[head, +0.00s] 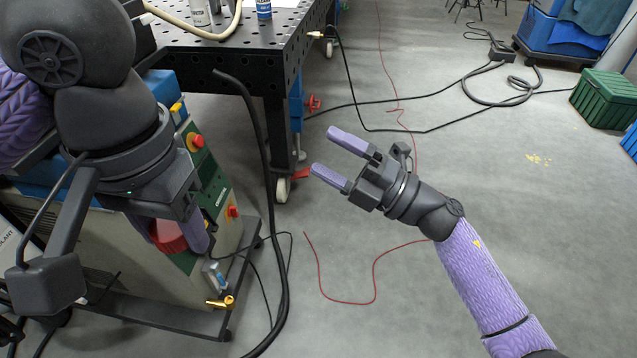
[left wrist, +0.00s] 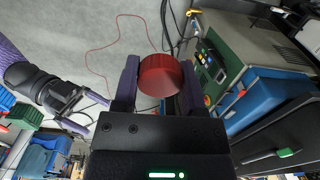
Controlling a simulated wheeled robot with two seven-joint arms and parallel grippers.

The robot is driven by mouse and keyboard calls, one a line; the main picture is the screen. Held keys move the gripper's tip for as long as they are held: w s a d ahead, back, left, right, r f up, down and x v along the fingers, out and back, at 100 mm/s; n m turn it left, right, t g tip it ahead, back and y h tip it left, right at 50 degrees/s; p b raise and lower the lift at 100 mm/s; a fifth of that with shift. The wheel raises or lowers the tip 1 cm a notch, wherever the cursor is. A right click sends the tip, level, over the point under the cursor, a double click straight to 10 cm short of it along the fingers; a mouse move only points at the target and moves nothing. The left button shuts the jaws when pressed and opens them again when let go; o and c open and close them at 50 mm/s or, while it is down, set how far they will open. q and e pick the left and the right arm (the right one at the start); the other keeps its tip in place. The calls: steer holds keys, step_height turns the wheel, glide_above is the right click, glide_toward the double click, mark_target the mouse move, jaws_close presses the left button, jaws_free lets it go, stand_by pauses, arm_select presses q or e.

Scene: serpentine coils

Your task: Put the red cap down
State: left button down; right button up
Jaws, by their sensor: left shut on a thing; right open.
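The red cap (left wrist: 160,76) is a short round red cylinder. In the left wrist view it sits between the purple fingers of my left gripper (left wrist: 160,85), which is shut on it. In the head view the cap (head: 168,236) shows partly below my left gripper (head: 180,232), in front of the green and grey machine; the gripper body and a finger hide some of it. I cannot tell whether the cap touches anything beneath it. My right gripper (head: 332,158) is open and empty over the floor at the middle of the head view.
The green and grey machine (head: 215,190) with red buttons stands on a dark wheeled base at left. A black perforated table (head: 240,50) is behind it. Black hoses and a thin red cable (head: 345,302) lie on the floor. A green crate (head: 605,98) is at far right.

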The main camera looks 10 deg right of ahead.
steer(key=s+a+r+n+g+h, duration=0.25)
steer(key=s+r+n+g, duration=0.35)
steer(key=n, duration=0.5)
steer(key=s+a+r+n+g+h, duration=0.2)
steer(key=s+a+r+n+g, duration=0.15)
steer(key=s+n, duration=0.65)
steer(key=w+x, duration=0.1)
steer(key=x, duration=1.1)
steer(key=shift+w+r+n, duration=0.2)
steer(key=shift+n, duration=0.2)
steer(key=shift+d, duration=0.1)
